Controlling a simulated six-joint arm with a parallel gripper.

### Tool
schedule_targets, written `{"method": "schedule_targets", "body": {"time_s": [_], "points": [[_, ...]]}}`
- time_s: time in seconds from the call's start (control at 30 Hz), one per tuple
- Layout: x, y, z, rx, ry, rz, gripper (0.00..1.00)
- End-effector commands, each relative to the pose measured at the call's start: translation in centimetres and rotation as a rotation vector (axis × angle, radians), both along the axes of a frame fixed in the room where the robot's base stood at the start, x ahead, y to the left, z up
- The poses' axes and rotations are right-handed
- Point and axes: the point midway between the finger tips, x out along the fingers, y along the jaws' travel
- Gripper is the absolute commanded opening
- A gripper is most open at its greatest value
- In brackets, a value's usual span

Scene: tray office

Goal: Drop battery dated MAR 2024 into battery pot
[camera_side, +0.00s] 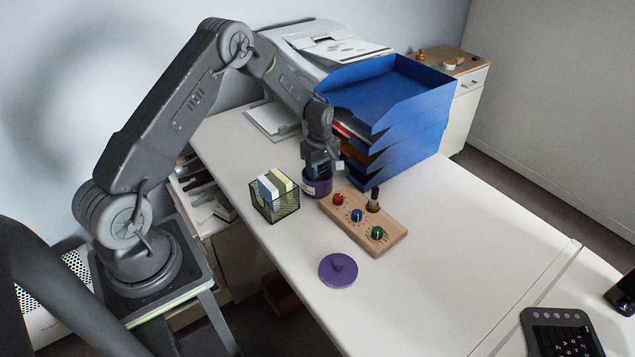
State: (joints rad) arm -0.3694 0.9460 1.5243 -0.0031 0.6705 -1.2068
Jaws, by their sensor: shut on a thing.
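The purple pot (318,187) stands upright on the white table, beside the wire basket. Its purple lid (338,270) lies apart from it, nearer the front edge. My gripper (321,172) points down right over the pot's mouth, with its fingertips at or just above the rim. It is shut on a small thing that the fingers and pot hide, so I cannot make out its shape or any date. A dark upright cylinder (374,201) with a brownish part stands at the wooden board's far end; whether it is a battery cannot be told.
The wooden board (385,240) with red, blue and green knobs is close right of the pot. A black wire basket (285,209) with blocks stands close left. Blue stacked trays (408,125) rise behind. The table's right front is clear up to a dark keypad (560,335).

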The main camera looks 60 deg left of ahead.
Motion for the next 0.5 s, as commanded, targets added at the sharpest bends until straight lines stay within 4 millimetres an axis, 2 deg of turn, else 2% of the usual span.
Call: {"method": "schedule_targets", "body": {"time_s": [0.2, 0.23, 0.5], "points": [[0.03, 0.01, 0.0, 0.0, -0.001, 0.0, 0.25], [0.03, 0.01, 0.0, 0.0, -0.001, 0.0, 0.51], [0.02, 0.01, 0.02, 0.0, -0.001, 0.0, 0.77]]}}
